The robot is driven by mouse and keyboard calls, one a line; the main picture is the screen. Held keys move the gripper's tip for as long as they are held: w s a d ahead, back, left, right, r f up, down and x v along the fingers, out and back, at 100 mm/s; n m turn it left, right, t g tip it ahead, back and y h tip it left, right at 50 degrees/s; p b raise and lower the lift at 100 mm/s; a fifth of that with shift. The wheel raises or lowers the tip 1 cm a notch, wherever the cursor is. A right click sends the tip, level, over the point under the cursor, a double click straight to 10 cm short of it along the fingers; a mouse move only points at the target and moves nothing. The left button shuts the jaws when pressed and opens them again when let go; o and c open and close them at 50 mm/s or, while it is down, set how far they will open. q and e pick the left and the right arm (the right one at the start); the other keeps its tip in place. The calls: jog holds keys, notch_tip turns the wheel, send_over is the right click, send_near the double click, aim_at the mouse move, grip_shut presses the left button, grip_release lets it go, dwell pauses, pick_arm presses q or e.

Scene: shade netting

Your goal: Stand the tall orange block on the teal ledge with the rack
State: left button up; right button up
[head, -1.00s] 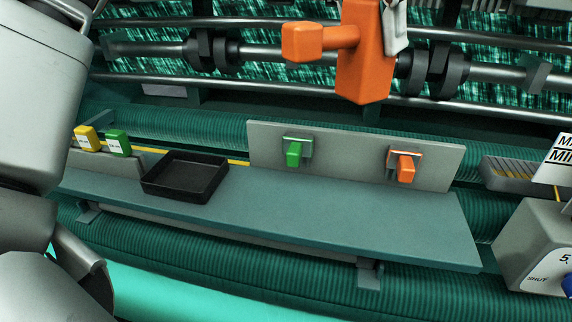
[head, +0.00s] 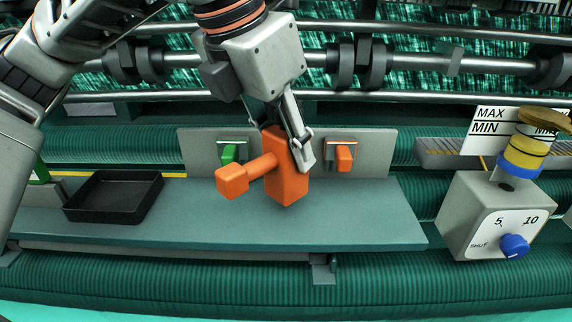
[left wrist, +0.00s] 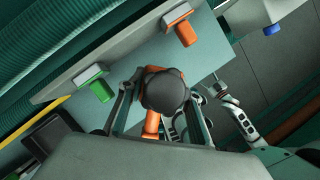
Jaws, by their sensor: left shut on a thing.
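The tall orange block (head: 291,178), with a side arm ending in a cube, is upright in the head view. My left gripper (head: 287,150) is shut on its upper part. The block is at or just above the teal ledge (head: 340,222); I cannot tell whether it touches. The grey rack (head: 375,150) stands along the back of the ledge, with a green peg (head: 229,152) on the left and an orange peg (head: 344,157) on the right. In the left wrist view the block (left wrist: 152,122) is partly hidden by a dark round part.
A black tray (head: 116,212) sits on the ledge's left part. A grey box with a dial and blue knob (head: 514,246) stands to the right, beside a MAX/MIN sign (head: 490,118). The ledge's right end is bare.

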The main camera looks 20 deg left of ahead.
pick_arm(q)
jog(key=shift+f, duration=1.7)
jog(key=o, duration=1.4)
jog(key=shift+f, duration=0.15)
jog(key=shift+r, duration=0.3)
jog(key=v, duration=1.1)
jog(key=shift+s+a+r, duration=0.1)
jog(key=shift+s+r, duration=0.05)
jog(key=shift+r, duration=0.25)
